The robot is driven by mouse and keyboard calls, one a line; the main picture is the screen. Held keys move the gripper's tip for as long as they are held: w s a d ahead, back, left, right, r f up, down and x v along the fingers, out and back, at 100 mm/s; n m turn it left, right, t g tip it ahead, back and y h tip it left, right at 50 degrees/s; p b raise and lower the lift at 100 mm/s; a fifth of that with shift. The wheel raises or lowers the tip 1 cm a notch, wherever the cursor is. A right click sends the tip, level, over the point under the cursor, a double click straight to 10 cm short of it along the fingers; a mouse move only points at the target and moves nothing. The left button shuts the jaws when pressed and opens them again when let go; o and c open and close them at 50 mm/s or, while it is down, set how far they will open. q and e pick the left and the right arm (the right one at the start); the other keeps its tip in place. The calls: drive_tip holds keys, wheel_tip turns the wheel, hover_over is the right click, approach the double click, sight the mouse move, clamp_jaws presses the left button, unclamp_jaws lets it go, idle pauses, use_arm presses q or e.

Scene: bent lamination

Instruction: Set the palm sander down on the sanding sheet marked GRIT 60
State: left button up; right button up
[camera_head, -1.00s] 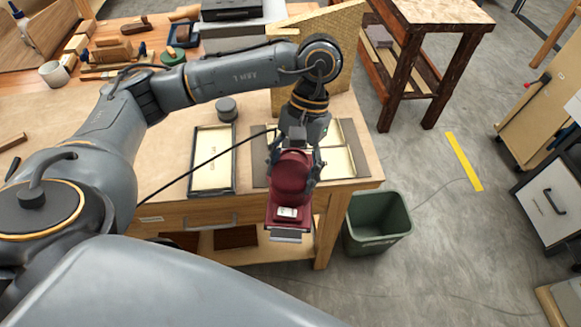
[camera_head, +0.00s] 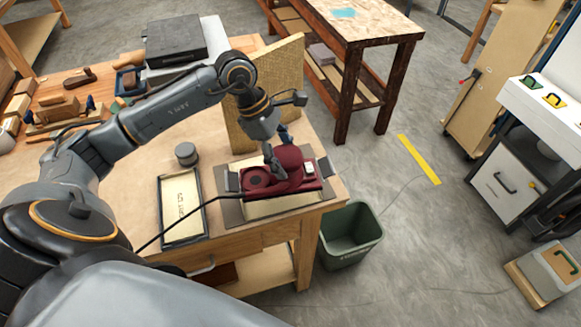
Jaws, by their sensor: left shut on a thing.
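The dark red palm sander (camera_head: 255,180) is level over a pale sheet (camera_head: 262,209) on a grey board near the bench's right front corner. My left gripper (camera_head: 275,160) is shut on the sander's rounded body from above. The sander covers most of that sheet, so no marking on it can be read. I cannot tell whether the sander touches the sheet. A second pale sheet (camera_head: 181,207) lies in a dark-framed tray to the left; its printed marking is too small to read. My right gripper is not in view.
A black cord runs left from the sander across the tray. A grey round container (camera_head: 186,154) stands behind the tray. An upright tan board (camera_head: 285,75) stands close behind the sander. A green bin (camera_head: 350,232) is on the floor at right.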

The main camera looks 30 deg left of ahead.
use_arm(q)
drive_tip(key=shift+w+a+r+n+t, duration=0.15)
drive_tip(key=shift+w+a+n+t, duration=0.2)
drive_tip(key=shift+a+n, duration=0.2)
drive_tip(key=shift+d+f+b, duration=0.1)
drive_tip(key=shift+f+b, duration=0.8)
drive_tip(key=shift+f, duration=0.95)
drive_tip(key=shift+f+b, duration=1.05)
drive_tip(key=shift+f+b, duration=1)
drive_tip(key=shift+b, duration=0.25)
drive_tip(key=shift+s, duration=0.1)
drive_tip(key=o, duration=1.8)
drive_tip(key=shift+s+f, duration=0.1)
drive_tip(key=shift+f, duration=0.1)
